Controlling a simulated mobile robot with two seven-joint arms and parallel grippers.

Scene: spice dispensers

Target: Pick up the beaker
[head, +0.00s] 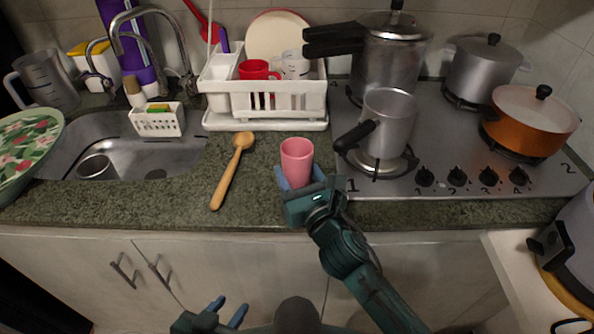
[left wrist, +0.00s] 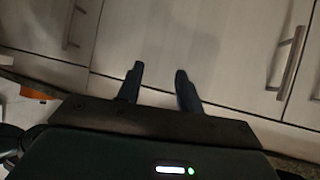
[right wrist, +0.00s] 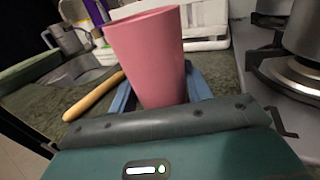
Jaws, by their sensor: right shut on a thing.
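A pink beaker (head: 297,160) stands upright on the counter, right of the wooden spoon, and fills the middle of the right wrist view (right wrist: 150,55). My right gripper (head: 298,178) is shut on its lower part, one finger on each side. The beaker's base is hidden behind the gripper in both views, so I cannot tell whether it touches the counter. My left gripper (head: 231,304) is open and empty in front of the lower cabinets; its two spread fingers show in the left wrist view (left wrist: 158,72).
A wooden spoon (head: 230,175) lies left of the beaker. A white dish rack (head: 293,112) stands behind it. The stove (head: 450,130), with a handled pot (head: 390,125) at its near left, is to the right. The sink (head: 120,185) is at the left.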

